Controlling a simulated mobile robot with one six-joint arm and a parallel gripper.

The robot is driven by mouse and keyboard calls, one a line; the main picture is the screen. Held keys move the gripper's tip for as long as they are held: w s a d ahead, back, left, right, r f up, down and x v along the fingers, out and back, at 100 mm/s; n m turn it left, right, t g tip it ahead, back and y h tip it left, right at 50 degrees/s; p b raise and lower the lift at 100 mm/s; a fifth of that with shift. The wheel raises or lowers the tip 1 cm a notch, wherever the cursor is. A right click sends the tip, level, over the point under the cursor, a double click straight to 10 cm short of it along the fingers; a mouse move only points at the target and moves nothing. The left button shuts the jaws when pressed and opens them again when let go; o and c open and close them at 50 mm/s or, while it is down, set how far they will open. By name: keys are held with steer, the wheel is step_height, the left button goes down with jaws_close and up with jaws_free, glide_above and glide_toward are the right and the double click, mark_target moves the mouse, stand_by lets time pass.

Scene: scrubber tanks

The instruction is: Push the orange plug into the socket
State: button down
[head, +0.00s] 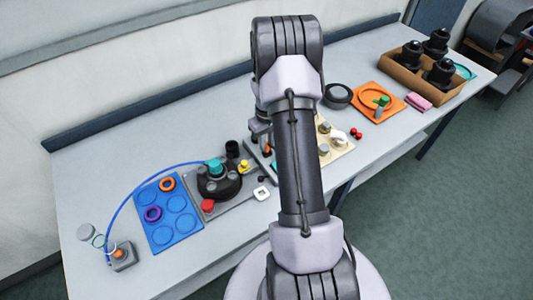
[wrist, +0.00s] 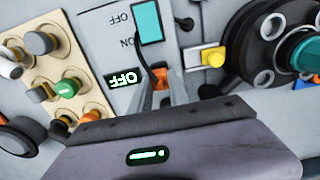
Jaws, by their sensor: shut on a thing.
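The orange plug (wrist: 162,76) shows between the fingers of my gripper (wrist: 163,92) in the wrist view. The gripper is shut on it, and a thin dark cable arcs up from it. In the head view, a bit of orange (head: 267,149) shows just below my gripper (head: 262,138), left of my arm.
A black round machine (head: 218,184) with a teal cap and a yellow knob (head: 244,165) stand left of the gripper. A beige board (head: 330,150) with several knobs is on the right. A blue mat (head: 165,215) and a grey box with an orange knob (head: 118,254) lie further left.

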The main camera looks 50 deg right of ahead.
steer(key=shift+f+b, duration=0.35)
steer(key=shift+f, duration=0.2)
steer(key=c, duration=0.7)
jaws_free()
step_height(320, 180, up, 9)
steer(key=p, duration=0.6)
steer(key=shift+f, duration=0.2)
